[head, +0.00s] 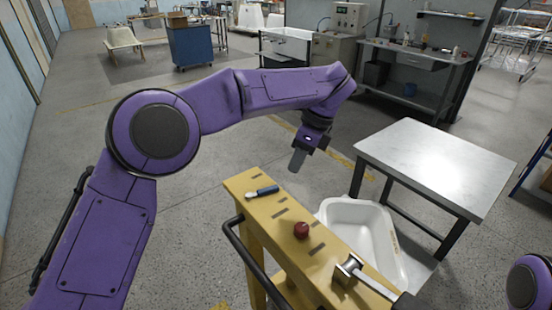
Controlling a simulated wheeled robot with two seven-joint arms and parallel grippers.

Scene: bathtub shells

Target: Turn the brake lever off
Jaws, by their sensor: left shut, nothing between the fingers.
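A yellow cart top (323,255) with dark slots runs from the middle to the lower right. On its near end is a lever-like part (368,280) with a silver head and rod and a dark grip that slants to the lower right; I cannot tell for certain that it is the brake lever. A dark red knob (301,230) sits midway along the top. My left gripper (297,160) points down, shut and empty, above and beyond the far end of the cart top, apart from the lever and knob. My right gripper is out of view.
A white tub shell (337,213) is right of the cart, beside a metal-topped table (437,160). Open floor lies to the left.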

